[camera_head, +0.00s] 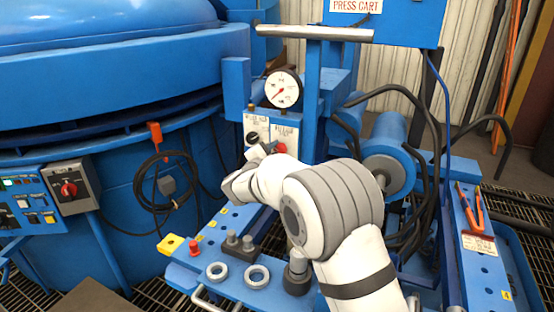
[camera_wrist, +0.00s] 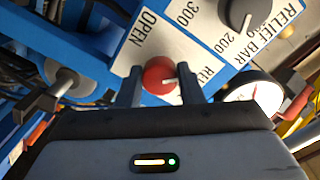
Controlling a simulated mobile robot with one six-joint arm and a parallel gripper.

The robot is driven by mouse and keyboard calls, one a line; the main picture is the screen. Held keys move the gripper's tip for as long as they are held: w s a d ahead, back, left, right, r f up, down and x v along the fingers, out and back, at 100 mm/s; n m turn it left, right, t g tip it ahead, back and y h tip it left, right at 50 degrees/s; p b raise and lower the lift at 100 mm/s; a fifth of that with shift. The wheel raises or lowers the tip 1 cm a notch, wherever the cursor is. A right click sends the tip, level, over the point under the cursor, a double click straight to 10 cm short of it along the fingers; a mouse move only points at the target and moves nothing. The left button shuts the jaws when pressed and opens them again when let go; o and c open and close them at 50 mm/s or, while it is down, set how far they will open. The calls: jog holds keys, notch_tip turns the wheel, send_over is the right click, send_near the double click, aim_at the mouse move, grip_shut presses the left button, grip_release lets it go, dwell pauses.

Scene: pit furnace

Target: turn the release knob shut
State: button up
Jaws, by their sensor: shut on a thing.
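The release knob (camera_wrist: 158,72) is a red round knob on a white plate lettered OPEN. In the wrist view it sits between the two fingers of my gripper (camera_wrist: 158,86), which is shut on it. A short pale mark on the knob points to the right in that view. In the head view the red knob (camera_head: 281,148) shows on the front of the press cart, below the gauge. My gripper's wrist end is close in front of it, and my arm hides part of the panel.
A black relief knob (camera_wrist: 237,13) is beside the red one. A round dial gauge (camera_head: 282,88) stands above the panel. A grey T-handle (camera_wrist: 60,88) is left of my gripper. Hoses (camera_head: 420,130) hang at the right. Loose rings (camera_head: 257,276) lie on the blue cart deck.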

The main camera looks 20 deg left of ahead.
jog(key=shift+m+y+b, duration=0.3)
jog(key=shift+m+b, duration=3.3)
jog(key=shift+m, duration=1)
jog(key=o, duration=1)
jog(key=shift+r, duration=0.1)
jog(key=s+p, duration=0.2)
jog(key=s, duration=0.5)
jog(key=shift+s+a, duration=0.25)
jog(key=shift+s, duration=0.15)
jog(key=shift+r, duration=0.1)
